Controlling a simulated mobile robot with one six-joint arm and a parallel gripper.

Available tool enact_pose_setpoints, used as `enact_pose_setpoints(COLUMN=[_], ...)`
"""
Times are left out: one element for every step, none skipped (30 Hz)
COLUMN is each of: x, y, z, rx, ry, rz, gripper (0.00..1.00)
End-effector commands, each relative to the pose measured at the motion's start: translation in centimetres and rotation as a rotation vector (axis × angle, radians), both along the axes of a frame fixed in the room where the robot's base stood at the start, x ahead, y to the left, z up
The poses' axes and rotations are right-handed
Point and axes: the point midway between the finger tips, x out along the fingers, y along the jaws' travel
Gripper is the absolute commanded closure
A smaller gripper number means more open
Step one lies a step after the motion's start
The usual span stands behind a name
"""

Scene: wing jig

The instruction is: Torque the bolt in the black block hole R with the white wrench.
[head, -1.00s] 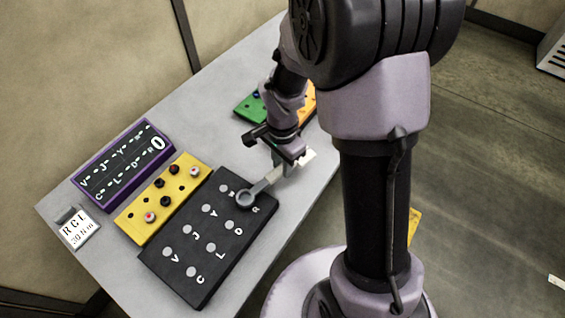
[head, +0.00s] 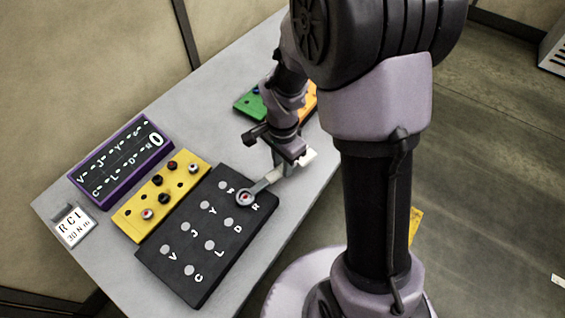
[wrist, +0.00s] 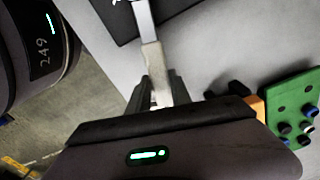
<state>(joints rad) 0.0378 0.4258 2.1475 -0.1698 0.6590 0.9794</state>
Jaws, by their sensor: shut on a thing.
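The black block (head: 180,262) lies on the table with lettered holes in two rows. The white wrench (head: 264,184) lies over its far right corner, and its ring end is around a bolt (head: 245,198) with a red and white head at hole R. My gripper (head: 284,166) is shut on the wrench handle, just off the block's right edge. In the wrist view, my gripper (wrist: 157,92) grips the pale handle (wrist: 153,60), which runs up toward the black block (wrist: 118,18). The ring end is out of that view.
A yellow block (head: 140,226) with several bolts sits left of the black block. Beyond it are a purple-framed lettered panel (head: 108,190) and a small sign (head: 72,228). A green block (head: 245,106) and an orange block (head: 309,101) stand behind my gripper.

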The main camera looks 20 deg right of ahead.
Motion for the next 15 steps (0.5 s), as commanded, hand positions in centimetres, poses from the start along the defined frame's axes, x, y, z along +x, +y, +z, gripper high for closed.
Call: enact_pose_setpoints(x=[-0.1, -0.3, -0.6, -0.8, -1.0, -1.3, -1.5, -1.6, -1.9, -2.0, -2.2, -2.4, -2.4, -2.5, -2.5], y=[-0.1, -0.1, -0.2, -0.2, -0.3, -0.4, -0.4, -0.5, -0.6, -0.6, -0.7, -0.7, -0.7, -0.8, -0.8], z=[-0.1, -0.1, -0.2, -0.3, -0.3, -0.3, -0.3, -0.4, -0.3, -0.3, -0.4, -0.3, -0.3, -0.3, -0.3], rx=[0.000, 0.000, 0.000, 0.000, 0.000, 0.000, 0.000, 0.000, 0.000, 0.000, 0.000, 0.000, 0.000, 0.000, 0.000], ry=[-0.001, 0.000, 0.000, -0.001, -0.001, -0.001, 0.000, 0.000, -0.001, -0.001, 0.000, 0.000, 0.000, 0.000, 0.000], rz=[-0.011, -0.023, -0.045, -0.061, -0.078, -0.098, -0.116, -0.131, -0.152, -0.165, -0.178, -0.191, -0.197, -0.202, -0.206], gripper=[1.00, 1.00, 1.00, 1.00, 1.00, 1.00, 1.00, 1.00, 1.00, 1.00, 1.00, 1.00, 1.00, 1.00, 1.00])
